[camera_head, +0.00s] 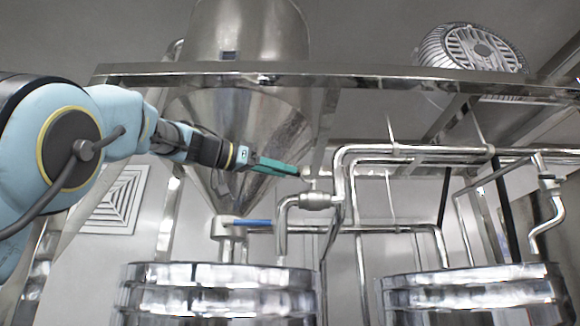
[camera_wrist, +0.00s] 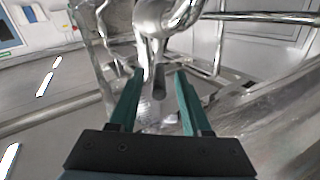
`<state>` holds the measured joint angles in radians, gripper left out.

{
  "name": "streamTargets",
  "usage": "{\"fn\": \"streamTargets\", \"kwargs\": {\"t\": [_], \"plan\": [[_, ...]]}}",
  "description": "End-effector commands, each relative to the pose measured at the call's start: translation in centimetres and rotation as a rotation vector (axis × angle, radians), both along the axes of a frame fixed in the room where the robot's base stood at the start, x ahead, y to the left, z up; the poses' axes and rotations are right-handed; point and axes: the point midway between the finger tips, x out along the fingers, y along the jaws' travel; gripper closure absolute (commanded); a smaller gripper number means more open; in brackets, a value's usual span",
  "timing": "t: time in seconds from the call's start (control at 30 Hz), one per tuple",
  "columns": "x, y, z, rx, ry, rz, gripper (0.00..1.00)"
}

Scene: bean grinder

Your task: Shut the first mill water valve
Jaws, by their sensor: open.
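My gripper (camera_head: 297,171) reaches in from the left, its green fingers pointing right near a metal pipe valve (camera_head: 316,200). The valve sits in the steel water pipe above the left mill (camera_head: 220,275); its small upper part is close to my fingertips. In the wrist view my gripper (camera_wrist: 159,76) is open, its two green fingers apart. A narrow grey piece (camera_wrist: 160,88) shows in the gap between them; I cannot tell whether it is the valve's handle or whether either finger touches it. A blue lever (camera_head: 252,222) lies level under the hopper, below my gripper.
A large steel hopper (camera_head: 240,115) stands behind my arm. A steel frame beam (camera_head: 350,78) runs across above the gripper. Bent pipes (camera_head: 390,151) lead right, toward a second mill (camera_head: 470,290). A motor (camera_head: 470,48) sits at the upper right.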

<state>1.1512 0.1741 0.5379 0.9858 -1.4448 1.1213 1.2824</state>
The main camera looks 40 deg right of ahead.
Motion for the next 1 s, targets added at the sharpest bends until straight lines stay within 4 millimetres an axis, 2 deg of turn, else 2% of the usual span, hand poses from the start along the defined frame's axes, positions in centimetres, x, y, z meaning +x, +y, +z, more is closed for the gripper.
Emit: {"fn": "streamTargets", "kwargs": {"t": [0.1, 0.2, 0.57, 1.0], "plan": [[-0.3, -1.7, 0.2, 0.002, 0.001, -0.002, 0.52], [-0.4, -2.5, 0.1, 0.001, 0.001, -0.001, 0.52], [-0.4, -2.9, -0.1, 0.001, 0.000, 0.001, 0.52], [-0.4, -2.9, -0.1, 0.001, 0.000, 0.000, 1.00]]}}
